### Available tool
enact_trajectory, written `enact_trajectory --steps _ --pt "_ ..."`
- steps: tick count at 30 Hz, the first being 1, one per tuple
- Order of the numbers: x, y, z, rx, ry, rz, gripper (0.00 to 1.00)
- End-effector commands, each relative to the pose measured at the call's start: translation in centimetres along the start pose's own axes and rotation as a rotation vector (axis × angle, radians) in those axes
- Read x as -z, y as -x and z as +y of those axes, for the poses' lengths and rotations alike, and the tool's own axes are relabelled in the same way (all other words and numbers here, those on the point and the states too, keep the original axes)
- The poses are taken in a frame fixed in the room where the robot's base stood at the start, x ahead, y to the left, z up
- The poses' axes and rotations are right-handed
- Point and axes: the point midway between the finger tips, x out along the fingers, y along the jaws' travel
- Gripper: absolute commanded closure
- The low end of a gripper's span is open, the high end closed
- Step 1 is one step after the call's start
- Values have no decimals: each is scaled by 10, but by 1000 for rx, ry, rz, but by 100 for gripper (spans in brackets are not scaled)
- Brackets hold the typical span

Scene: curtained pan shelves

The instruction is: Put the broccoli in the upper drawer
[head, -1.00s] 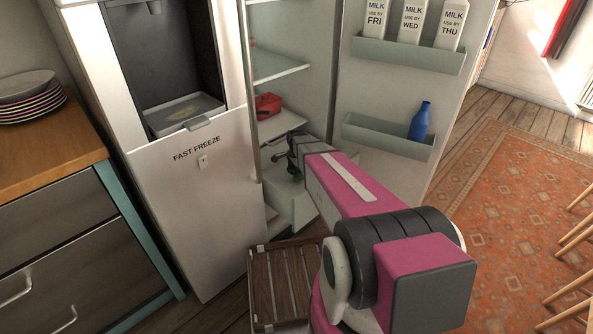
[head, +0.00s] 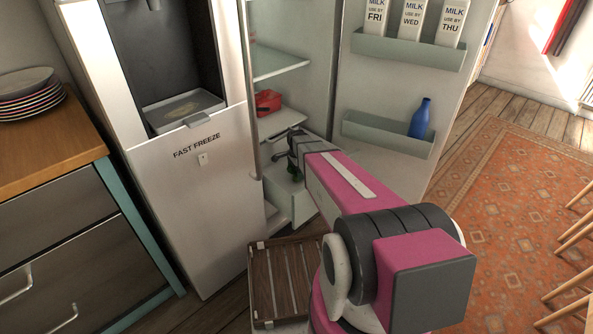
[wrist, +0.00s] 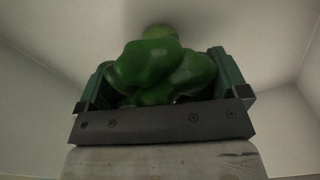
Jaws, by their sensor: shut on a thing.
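The broccoli (wrist: 160,75) shows as a lumpy, glossy green mass in the wrist view, between the two green fingers. My gripper (head: 294,164) is shut on it and holds it inside the open fridge. In the head view only a small dark green patch of the broccoli (head: 296,171) shows under my wrist. A pale drawer (head: 303,206) sits low in the fridge, below and around my gripper. My arm covers part of the drawers, so I cannot tell how far each one is pulled out.
A red object (head: 268,101) sits on a fridge shelf above. The open fridge door at right holds milk cartons (head: 411,18) and a blue bottle (head: 420,118). A slatted wooden tray (head: 284,283) is in front. The freezer door (head: 200,215) stands left of my arm.

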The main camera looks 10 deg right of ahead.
Motion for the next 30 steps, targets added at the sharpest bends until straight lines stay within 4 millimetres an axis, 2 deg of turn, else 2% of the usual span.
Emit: enact_trajectory --steps 10,11,20,23,30 --pt "0 -4 0 0 0 0 43" --pt "0 -4 0 0 0 0 1" --pt "0 -1 0 0 0 0 0" --pt "0 8 0 2 0 0 0" --pt "0 49 1 2 0 1 0"
